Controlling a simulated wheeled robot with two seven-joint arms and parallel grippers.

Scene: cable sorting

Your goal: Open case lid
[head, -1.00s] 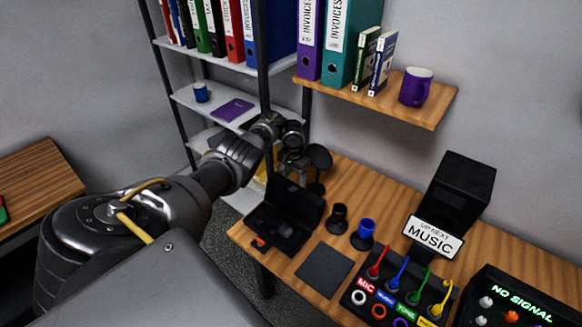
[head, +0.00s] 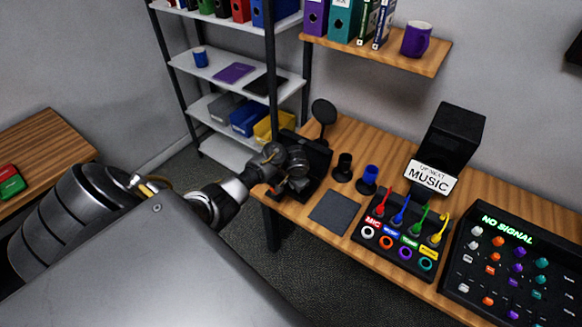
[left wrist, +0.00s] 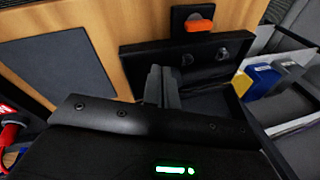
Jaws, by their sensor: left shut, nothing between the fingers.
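The black case (left wrist: 140,58) sits at the desk's left end, in the left wrist view just beyond my fingers. In the head view the dark lid (head: 319,156) stands raised behind my left gripper (head: 298,183), which hides most of the case's inside. My left gripper's fingers (left wrist: 161,86) are together and hold nothing. They are over the case; I cannot tell whether they touch it. My right gripper is not in view.
A dark mat (head: 331,212), a black cup-like holder (head: 343,167) and a blue one (head: 368,178) are right of the case. A panel with coloured plugs (head: 404,245) lies farther right. A round black disc (head: 324,112) stands behind the case. Shelves (head: 235,75) rise behind.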

